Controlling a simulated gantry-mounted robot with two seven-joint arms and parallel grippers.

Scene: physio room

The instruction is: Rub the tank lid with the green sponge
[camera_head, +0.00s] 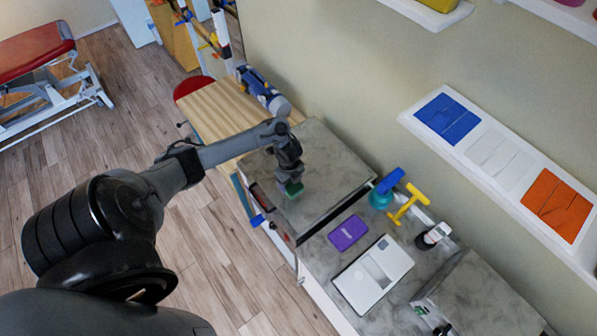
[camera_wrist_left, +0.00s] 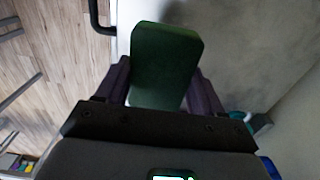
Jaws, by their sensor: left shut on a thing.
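The green sponge (camera_head: 293,189) is in my left gripper (camera_head: 288,180), whose arm comes in from the left in the head view. In the left wrist view the sponge (camera_wrist_left: 165,62) sits between the two dark fingers (camera_wrist_left: 165,90), which are shut on it. The tank lid (camera_head: 325,165) is the grey, stone-like flat top under the gripper. The sponge is over the left part of the lid; I cannot tell whether it touches it. In the wrist view the grey lid surface (camera_wrist_left: 240,45) lies beyond the sponge. My right gripper is not in view.
A purple box (camera_head: 347,233), a white device (camera_head: 372,274), a teal spray bottle (camera_head: 383,190) and a yellow T-shaped tool (camera_head: 409,203) are on the counter right of the lid. A wooden surface (camera_head: 225,118) adjoins the lid at the far left. A wall shelf (camera_head: 500,165) is at right.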

